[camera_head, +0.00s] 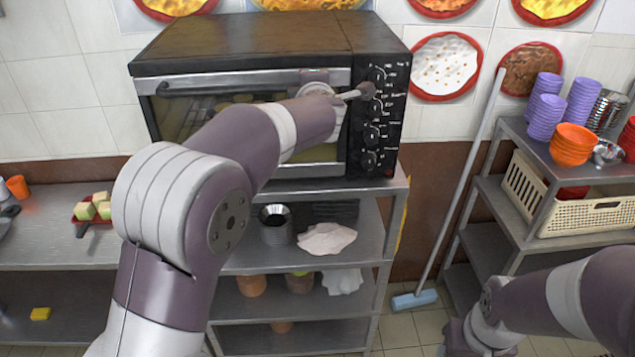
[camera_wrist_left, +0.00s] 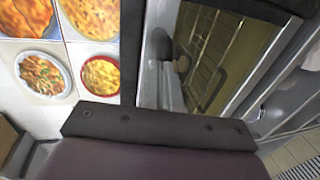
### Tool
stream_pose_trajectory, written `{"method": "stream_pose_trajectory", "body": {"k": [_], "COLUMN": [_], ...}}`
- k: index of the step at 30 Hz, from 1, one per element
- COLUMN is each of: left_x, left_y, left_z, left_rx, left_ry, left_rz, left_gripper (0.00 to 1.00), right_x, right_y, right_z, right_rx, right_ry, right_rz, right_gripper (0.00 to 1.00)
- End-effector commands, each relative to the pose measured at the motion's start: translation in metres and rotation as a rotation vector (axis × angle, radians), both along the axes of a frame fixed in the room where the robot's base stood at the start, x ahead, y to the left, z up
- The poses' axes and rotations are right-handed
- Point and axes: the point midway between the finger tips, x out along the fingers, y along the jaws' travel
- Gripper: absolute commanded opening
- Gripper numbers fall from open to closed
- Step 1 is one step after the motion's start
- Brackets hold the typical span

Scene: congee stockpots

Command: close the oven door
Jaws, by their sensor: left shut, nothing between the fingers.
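The black oven (camera_head: 260,45) stands on a metal rack, its silver-framed glass door (camera_head: 180,115) upright at the front. The door looks shut or nearly shut; I cannot tell if a small gap remains. My left arm crosses in front of the door and hides much of the glass. My left gripper (camera_head: 366,91) is shut and empty at the door's upper right, by the control knobs; I cannot tell whether it touches. The left wrist view shows the door glass (camera_wrist_left: 205,50) with a wire rack behind it. My right arm is low at the right, its fingers out of view.
The metal rack (camera_head: 300,195) under the oven holds a cloth and several pots. A mop (camera_head: 415,298) leans on the wall. A shelf (camera_head: 515,205) with purple cups, orange bowls and a cream basket (camera_head: 560,205) stands at the right. A counter (camera_head: 45,235) runs along the left.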

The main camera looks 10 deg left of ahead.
Motion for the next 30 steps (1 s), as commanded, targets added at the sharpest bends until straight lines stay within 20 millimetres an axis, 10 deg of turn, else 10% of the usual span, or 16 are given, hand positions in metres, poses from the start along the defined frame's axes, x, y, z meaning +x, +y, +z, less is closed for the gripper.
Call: {"method": "stream_pose_trajectory", "body": {"k": [15,23,27,30], "left_x": [-0.105,-0.121,-0.143,-0.186], "left_y": [-0.025,-0.056,-0.107,-0.096], "left_z": [0.024,0.027,-0.066,-0.162], "left_rx": [-0.001,0.091,0.538,0.799], "left_ry": [-0.006,-0.009,0.143,0.364], "left_rz": [-0.002,-0.156,-0.636,-0.932], "left_gripper": [0.0,0.0,0.0,0.0], "right_x": [0.0,0.0,0.0,0.0], "right_y": [0.0,0.0,0.0,0.0], "right_z": [-0.029,-0.031,-0.037,-0.045], "right_rx": [0.0,0.0,0.0,0.0], "right_ry": [0.0,0.0,0.0,0.0], "right_rz": [0.0,0.0,0.0,0.0], "right_gripper": [0.55,0.55,0.55,0.55]}}
